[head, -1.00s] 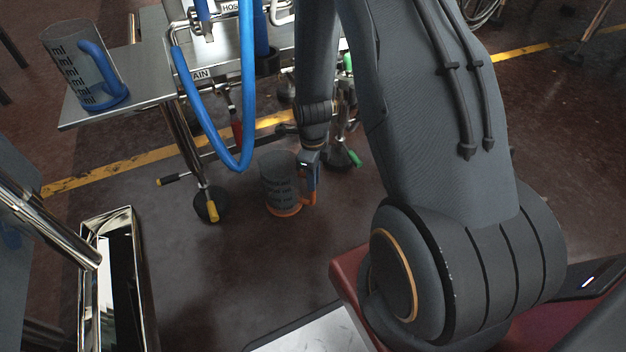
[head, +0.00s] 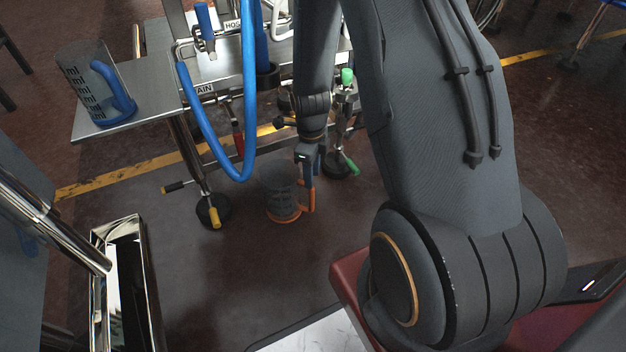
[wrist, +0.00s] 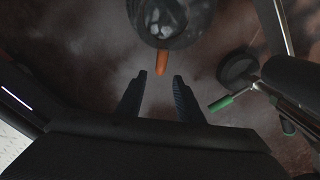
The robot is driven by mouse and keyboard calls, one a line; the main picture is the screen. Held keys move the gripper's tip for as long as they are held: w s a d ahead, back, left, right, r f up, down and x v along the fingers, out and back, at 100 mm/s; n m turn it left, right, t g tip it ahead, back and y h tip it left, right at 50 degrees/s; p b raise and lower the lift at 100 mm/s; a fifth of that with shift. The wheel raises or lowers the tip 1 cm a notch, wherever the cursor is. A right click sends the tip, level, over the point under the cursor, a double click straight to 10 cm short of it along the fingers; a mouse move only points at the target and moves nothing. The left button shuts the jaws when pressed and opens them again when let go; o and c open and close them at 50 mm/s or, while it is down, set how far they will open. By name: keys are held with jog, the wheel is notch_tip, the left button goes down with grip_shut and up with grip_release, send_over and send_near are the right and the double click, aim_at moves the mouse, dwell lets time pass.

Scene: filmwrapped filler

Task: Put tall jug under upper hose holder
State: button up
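A grey measuring jug with an orange base and handle (head: 281,188) stands low beyond my arm, apparently on the floor. Its orange handle (wrist: 161,63) also shows in the wrist view, just past the fingertips and in line with the gap. My gripper (head: 314,180) is beside the handle, open and empty, its two fingers apart in the wrist view (wrist: 161,88). A wider-looking clear jug with a blue handle (head: 88,84) stands on the left of the metal bench. I cannot tell which is the tall jug. A partly hidden label beginning "HOS" (head: 234,25) is on the stand behind.
The metal bench (head: 140,88) has wheeled legs (head: 213,210) left of the orange jug. A blue hose (head: 208,132) loops down in front of it. Green-tipped levers (head: 351,166) stand right of my gripper.

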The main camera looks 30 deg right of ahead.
notch_tip(320, 180, up, 6)
jog(key=shift+f+p, duration=0.1)
jog(key=shift+p, duration=1.1)
